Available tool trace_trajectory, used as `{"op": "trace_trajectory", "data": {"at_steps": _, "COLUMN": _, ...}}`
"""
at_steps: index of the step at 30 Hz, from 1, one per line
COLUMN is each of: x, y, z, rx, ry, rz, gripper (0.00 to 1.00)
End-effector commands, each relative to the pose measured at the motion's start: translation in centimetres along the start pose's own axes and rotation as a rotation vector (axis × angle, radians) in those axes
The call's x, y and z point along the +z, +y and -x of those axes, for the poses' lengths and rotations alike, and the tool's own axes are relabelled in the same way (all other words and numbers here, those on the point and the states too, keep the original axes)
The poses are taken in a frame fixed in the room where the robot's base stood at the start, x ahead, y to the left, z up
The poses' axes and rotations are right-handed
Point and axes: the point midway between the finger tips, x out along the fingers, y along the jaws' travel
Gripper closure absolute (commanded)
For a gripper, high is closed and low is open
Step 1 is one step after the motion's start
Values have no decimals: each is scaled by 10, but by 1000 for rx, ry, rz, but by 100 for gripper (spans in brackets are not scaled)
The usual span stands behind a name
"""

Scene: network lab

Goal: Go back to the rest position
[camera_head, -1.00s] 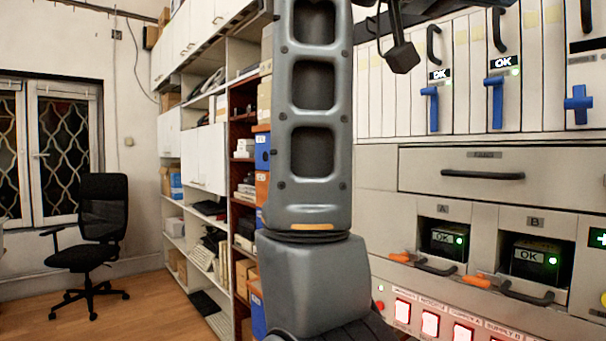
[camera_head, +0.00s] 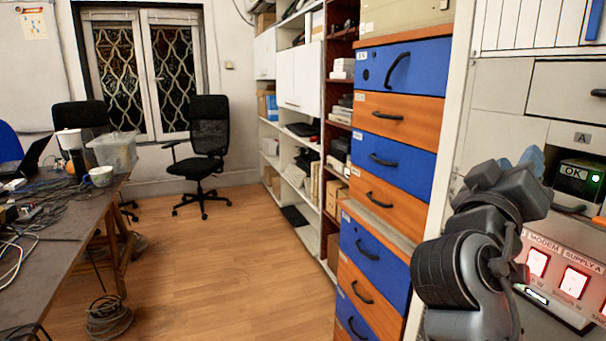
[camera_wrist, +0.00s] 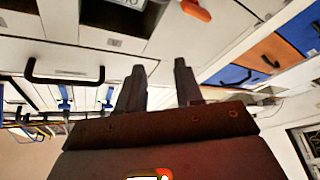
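My gripper (camera_wrist: 159,70) shows in the wrist view with its two dark fingers apart and nothing between them. The wrist view looks upside down, with the rack front beyond the fingers. In the head view my arm is folded at the lower right, in front of the rack. I cannot make out the fingertips there.
The rack's module A (camera_head: 583,178) shows a green light and "OK", above lit red switches (camera_head: 573,283). A blue and orange drawer cabinet (camera_head: 398,112) stands left of my arm. A cluttered table (camera_head: 62,232) is at the left. Wooden floor (camera_head: 235,270) between them is clear.

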Motion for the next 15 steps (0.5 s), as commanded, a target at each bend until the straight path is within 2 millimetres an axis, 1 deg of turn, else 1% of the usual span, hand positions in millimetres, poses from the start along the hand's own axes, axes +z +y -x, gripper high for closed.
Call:
{"op": "trace_trajectory", "data": {"at_steps": 1, "x": 20, "y": -15, "z": 12, "rx": -57, "ry": 17, "rz": 19, "gripper": 64}}
{"op": "trace_trajectory", "data": {"at_steps": 5, "x": 62, "y": -47, "z": 44, "rx": -205, "ry": 65, "rz": 35, "gripper": 64}}
{"op": "trace_trajectory", "data": {"at_steps": 6, "x": 75, "y": -55, "z": 55, "rx": -250, "ry": 77, "rz": 37, "gripper": 64}}
{"op": "trace_trajectory", "data": {"at_steps": 8, "x": 95, "y": -65, "z": 73, "rx": -318, "ry": 92, "rz": 35, "gripper": 64}}
{"op": "trace_trajectory", "data": {"at_steps": 10, "x": 117, "y": -74, "z": 95, "rx": -395, "ry": 106, "rz": 28, "gripper": 64}}
{"op": "trace_trajectory", "data": {"at_steps": 12, "x": 139, "y": -81, "z": 118, "rx": -470, "ry": 114, "rz": 17, "gripper": 64}}
{"op": "trace_trajectory", "data": {"at_steps": 14, "x": 156, "y": -84, "z": 138, "rx": -532, "ry": 120, "rz": 2, "gripper": 64}}
{"op": "trace_trajectory", "data": {"at_steps": 15, "x": 168, "y": -85, "z": 153, "rx": -573, "ry": 122, "rz": -9, "gripper": 64}}
